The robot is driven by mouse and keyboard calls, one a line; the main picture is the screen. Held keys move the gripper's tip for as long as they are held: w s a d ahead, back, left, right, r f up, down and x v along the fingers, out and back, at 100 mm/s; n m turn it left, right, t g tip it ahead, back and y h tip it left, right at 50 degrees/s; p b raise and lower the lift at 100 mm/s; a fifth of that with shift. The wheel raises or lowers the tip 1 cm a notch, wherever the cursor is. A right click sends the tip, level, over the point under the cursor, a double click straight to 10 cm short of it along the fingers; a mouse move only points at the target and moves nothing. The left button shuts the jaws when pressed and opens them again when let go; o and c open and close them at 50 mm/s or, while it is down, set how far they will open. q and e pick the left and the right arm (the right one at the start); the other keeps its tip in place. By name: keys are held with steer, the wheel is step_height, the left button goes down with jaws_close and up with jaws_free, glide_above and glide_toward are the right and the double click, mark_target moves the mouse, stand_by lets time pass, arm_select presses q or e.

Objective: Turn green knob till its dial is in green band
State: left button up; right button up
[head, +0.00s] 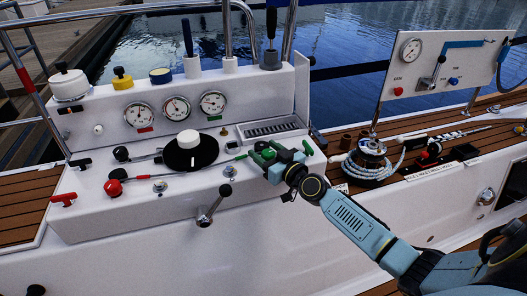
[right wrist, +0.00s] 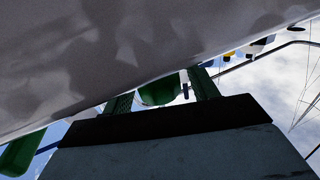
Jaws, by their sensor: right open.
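The green knob (head: 267,154) is on the sloped white panel, partly covered by my right gripper (head: 276,160) in the head view. In the right wrist view the green knob (right wrist: 160,92) sits between the two open fingers of my right gripper (right wrist: 162,93); contact with either finger cannot be told. The right dial (head: 213,102) is a round white gauge with a green mark below it. Its needle and any green band are too small to read. My left gripper is not in view.
Two more gauges (head: 138,115) (head: 177,109) stand left of it. A black disc with a white knob (head: 187,139), a red-knobbed lever (head: 114,187) and a black-knobbed crank (head: 212,206) are on the panel. A winch (head: 370,150) stands to the right.

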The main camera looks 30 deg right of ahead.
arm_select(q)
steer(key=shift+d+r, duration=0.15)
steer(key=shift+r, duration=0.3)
arm_select(e)
steer(key=shift+w+a, duration=0.1)
steer(key=shift+w, duration=0.45)
steer(key=c, duration=1)
